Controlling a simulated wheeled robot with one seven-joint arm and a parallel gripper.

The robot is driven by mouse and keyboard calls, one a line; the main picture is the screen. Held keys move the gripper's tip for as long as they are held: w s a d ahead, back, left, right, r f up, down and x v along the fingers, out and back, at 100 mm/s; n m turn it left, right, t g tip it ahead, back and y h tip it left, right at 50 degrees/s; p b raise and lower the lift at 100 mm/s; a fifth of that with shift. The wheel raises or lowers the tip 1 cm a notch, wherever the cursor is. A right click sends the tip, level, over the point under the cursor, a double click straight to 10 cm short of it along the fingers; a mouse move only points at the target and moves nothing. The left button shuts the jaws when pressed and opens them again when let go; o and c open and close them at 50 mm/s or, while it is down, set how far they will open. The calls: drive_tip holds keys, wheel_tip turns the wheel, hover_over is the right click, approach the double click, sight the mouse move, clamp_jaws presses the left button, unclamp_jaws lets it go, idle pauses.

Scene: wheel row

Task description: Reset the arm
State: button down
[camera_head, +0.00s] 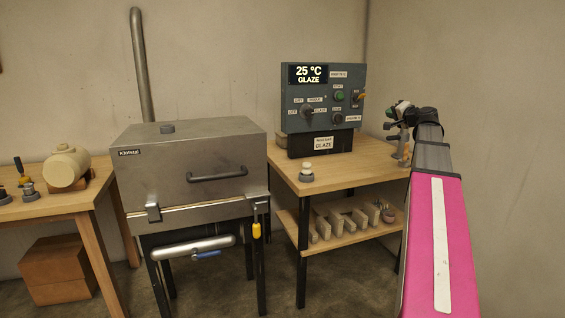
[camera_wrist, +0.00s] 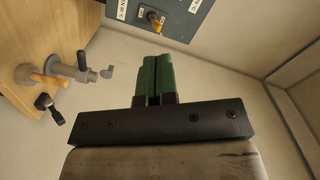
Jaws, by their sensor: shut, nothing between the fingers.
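My arm reaches up and forward at the right of the head view, with a pink link nearest the camera. My gripper (camera_head: 400,108) is at the arm's far end, above the right part of the wooden table and right of the control box. In the wrist view my gripper's green fingers (camera_wrist: 158,58) are together with nothing between them. The grey control box (camera_head: 323,98) reads 25 °C GLAZE. In the wrist view its lower part shows a yellow switch (camera_wrist: 155,20) beyond the fingertips.
A closed metal kiln (camera_head: 190,165) stands left of the wooden table (camera_head: 360,172). A small pale-topped object (camera_head: 307,172) sits near the table's front left. A metal fitting (camera_wrist: 85,70) is at the table edge. A lower shelf (camera_head: 335,237) holds grey blocks. Open floor lies in front.

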drive_tip(key=s+a+f+n+g, duration=0.1)
drive_tip(key=s+a+f+g, duration=0.2)
drive_tip(key=a+f, duration=0.55)
drive_tip(key=s+a+f+n+g+h, duration=0.1)
drive_tip(key=s+a+f+n+g, duration=0.15)
drive_tip(key=f, duration=1.05)
drive_tip(key=s+a+f+g, duration=0.3)
drive_tip(key=a+f, duration=0.3)
drive_tip(key=f, duration=0.5)
drive_tip(key=s+a+f+n+g+h, duration=0.2)
drive_tip(key=s+a+f+g, duration=0.1)
drive_tip(key=s+f, duration=0.7)
drive_tip(key=s+a+f+n+g+h, duration=0.2)
drive_tip(key=s+a+f+g+h, duration=0.1)
drive_tip(key=s+f, duration=0.8)
drive_tip(key=shift+a+f+g, duration=0.6)
drive_tip(key=shift+f+g, duration=0.05)
drive_tip(key=shift+g, duration=0.3)
